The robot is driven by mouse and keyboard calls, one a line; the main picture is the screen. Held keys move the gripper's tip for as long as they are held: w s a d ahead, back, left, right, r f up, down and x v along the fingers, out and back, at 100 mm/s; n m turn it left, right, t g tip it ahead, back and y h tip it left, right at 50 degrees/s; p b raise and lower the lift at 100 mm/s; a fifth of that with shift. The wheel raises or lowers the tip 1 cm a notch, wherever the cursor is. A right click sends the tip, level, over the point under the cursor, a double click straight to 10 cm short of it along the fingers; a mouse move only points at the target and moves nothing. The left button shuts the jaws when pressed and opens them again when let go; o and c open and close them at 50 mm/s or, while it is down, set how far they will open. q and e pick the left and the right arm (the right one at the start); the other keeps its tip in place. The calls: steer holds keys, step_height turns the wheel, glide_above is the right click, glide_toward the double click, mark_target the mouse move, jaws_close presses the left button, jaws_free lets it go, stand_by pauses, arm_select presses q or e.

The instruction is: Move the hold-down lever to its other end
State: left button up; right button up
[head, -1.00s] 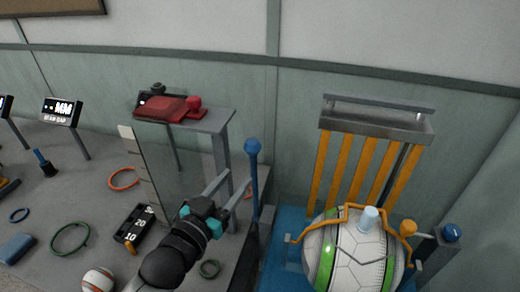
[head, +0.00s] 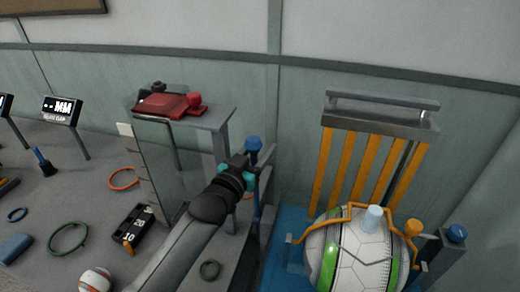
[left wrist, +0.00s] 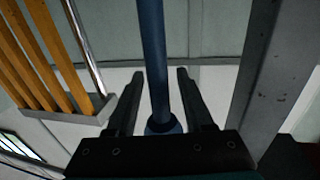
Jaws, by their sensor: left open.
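The lever is an upright blue rod with a round blue knob (head: 253,143), left of the ball press in the head view. My left gripper (head: 259,168) is at the upper part of this rod, just below the knob. In the left wrist view the blue rod (left wrist: 153,50) runs between the two open fingers of my left gripper (left wrist: 154,75), with a gap on either side. The knob (left wrist: 162,126) is near the palm there. The lever's lower end is partly hidden by my arm. My right gripper is not in view.
A white and green ball (head: 345,260) sits under an orange frame on the blue base (head: 290,222), before a rack of orange bars (head: 345,165). A clear panel (head: 172,165) and a grey stand (head: 220,122) with red items are left of the lever.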

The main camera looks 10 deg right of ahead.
arm_select(q)
jaws_close()
stand_by(0.4)
stand_by(1.0)
